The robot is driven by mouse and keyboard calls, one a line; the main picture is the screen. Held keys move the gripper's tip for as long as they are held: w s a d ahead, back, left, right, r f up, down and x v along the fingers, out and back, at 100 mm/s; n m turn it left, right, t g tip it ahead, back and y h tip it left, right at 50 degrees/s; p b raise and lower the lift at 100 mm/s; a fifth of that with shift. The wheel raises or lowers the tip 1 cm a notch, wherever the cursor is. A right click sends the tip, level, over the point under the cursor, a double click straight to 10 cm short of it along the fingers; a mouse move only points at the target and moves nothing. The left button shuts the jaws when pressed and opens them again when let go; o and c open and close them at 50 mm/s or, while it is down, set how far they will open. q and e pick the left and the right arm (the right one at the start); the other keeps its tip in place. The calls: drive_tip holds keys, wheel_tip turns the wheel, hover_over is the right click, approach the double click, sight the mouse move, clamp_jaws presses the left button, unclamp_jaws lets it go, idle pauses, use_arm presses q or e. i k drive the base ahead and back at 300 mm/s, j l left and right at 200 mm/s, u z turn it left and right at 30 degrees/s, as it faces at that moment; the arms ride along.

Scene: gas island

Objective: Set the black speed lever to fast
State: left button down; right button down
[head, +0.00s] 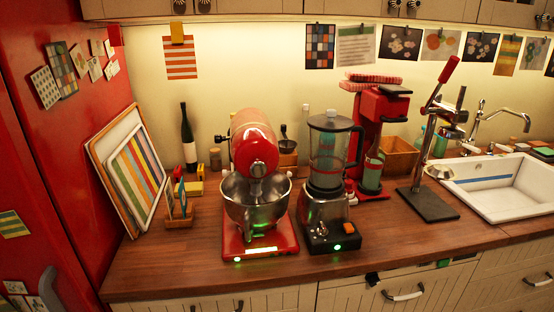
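A red stand mixer (257,150) stands on the wooden counter, its head facing me and lowered over a steel bowl (256,205). A green light and a lit strip show on the front of its base. A small dark piece (220,139) sticks out at the left of the mixer head; it may be the black speed lever, but it is too small to tell its setting. Right beside the mixer is a blender (328,165) with a black base, an orange switch (348,228) and a green light. Neither of my grippers is in view.
A wooden counter (150,270) is clear at front left. Boards (128,175) lean at the left, with a bottle (188,140) behind. A red machine (375,125), a lever press (433,205) and a white sink (505,205) stand to the right.

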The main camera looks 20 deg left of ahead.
sight(219, 138)
drive_tip(key=j+u, duration=0.25)
drive_tip(key=j, duration=0.4)
drive_tip(key=i+j+u, duration=0.1)
drive_tip(key=j+u, duration=0.15)
drive_tip(key=j, duration=0.4)
